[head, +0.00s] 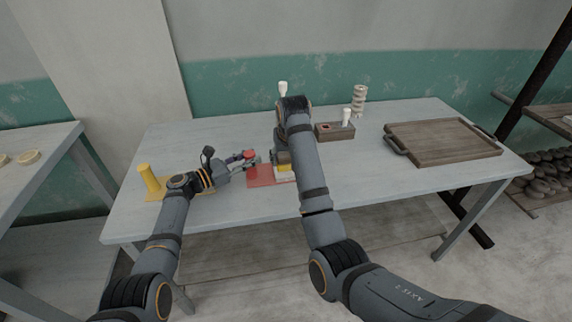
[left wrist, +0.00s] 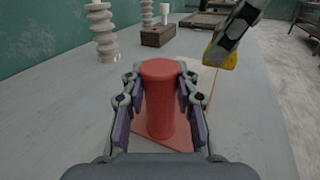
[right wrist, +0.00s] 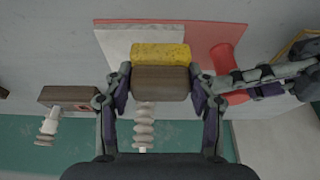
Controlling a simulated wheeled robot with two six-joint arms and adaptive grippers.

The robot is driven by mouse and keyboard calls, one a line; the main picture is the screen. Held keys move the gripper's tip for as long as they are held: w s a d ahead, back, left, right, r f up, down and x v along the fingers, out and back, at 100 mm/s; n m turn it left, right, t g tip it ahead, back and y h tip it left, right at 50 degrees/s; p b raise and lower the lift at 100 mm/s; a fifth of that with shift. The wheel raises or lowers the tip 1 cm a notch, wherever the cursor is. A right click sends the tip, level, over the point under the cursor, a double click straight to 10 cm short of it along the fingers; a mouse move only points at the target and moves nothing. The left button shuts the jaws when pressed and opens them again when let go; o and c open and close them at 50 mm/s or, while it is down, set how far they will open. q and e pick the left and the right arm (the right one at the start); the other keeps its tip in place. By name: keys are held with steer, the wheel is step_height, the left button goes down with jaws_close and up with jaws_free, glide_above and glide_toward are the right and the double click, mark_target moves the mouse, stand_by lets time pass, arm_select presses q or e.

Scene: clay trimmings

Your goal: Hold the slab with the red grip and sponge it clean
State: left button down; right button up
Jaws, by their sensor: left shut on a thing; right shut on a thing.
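A red board (head: 262,180) lies on the table, with an upright red grip (left wrist: 160,98) at its left side. My left gripper (left wrist: 160,105) is shut around the red grip, which also shows in the right wrist view (right wrist: 228,62). A pale slab (right wrist: 128,45) lies on the red board. My right gripper (right wrist: 161,84) is shut on a sponge (right wrist: 160,54) with a yellow face and a brown back. The sponge is over the slab's edge; I cannot tell whether it touches. It hides part of the slab, and no trimmings can be made out.
A yellow post (head: 148,178) on a yellow board stands left of my left gripper. Behind the red board are a small brown box (head: 335,132), a pale ribbed stack (head: 359,100) and a white-topped object (head: 283,89). A wooden tray (head: 440,155) lies right. The table between is clear.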

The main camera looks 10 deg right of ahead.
steer(key=shift+r, duration=1.7)
arm_select(q)
steer(key=c, duration=0.9)
jaws_free()
steer(key=shift+c, duration=0.2)
steer(key=shift+a, duration=0.1)
steer(key=v, duration=1.1)
steer(key=shift+s, duration=0.1)
steer(key=shift+s+a, duration=0.15)
steer(key=shift+a, duration=0.2)
